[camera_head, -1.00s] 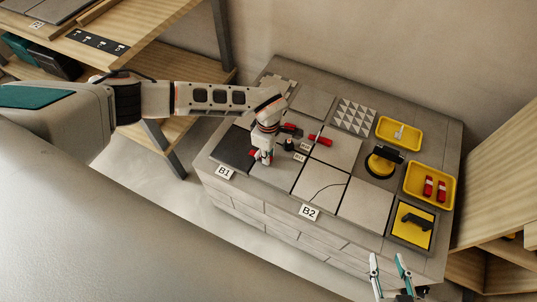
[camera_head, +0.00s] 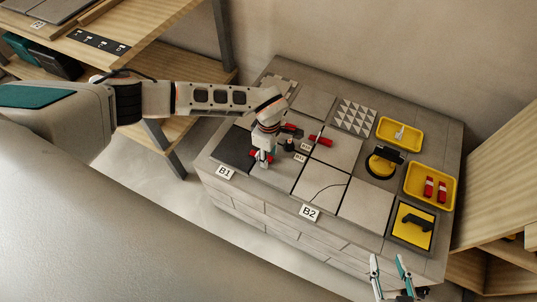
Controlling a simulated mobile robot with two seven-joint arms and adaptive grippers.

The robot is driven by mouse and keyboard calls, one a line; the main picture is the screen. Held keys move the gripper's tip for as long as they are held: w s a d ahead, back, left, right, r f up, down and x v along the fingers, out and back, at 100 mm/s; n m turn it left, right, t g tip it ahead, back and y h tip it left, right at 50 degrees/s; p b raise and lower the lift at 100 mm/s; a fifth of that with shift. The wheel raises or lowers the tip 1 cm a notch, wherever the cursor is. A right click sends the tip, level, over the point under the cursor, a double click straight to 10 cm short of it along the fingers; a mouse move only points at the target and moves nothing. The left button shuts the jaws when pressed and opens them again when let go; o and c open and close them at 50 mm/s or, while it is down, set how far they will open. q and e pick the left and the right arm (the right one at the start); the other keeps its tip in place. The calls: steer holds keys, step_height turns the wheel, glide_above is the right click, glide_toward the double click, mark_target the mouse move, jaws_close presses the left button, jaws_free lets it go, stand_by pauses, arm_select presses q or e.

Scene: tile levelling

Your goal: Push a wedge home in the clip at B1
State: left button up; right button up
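My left gripper (camera_head: 264,158) points down over the joint between the dark tile (camera_head: 233,147) and the grey tiles, behind the B1 label (camera_head: 225,173). A red wedge (camera_head: 254,156) shows at its fingertips, with red on both sides of the fingers. The clip under it is hidden, and I cannot tell whether the fingers are closed on the wedge or only touch it. Another red wedge (camera_head: 321,140) lies in a joint further right. My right gripper (camera_head: 388,262) is open and empty at the bottom right, in front of the plinth.
A yellow tray (camera_head: 410,198) holds red wedges (camera_head: 428,188); another yellow tray (camera_head: 383,135) stands behind. A yellow pad with a black tool (camera_head: 414,221) lies at the front right. The B2 label (camera_head: 310,212) is on the front edge.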

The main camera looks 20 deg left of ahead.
arm_select(q)
step_height(320, 180, up, 12)
stand_by(0.5)
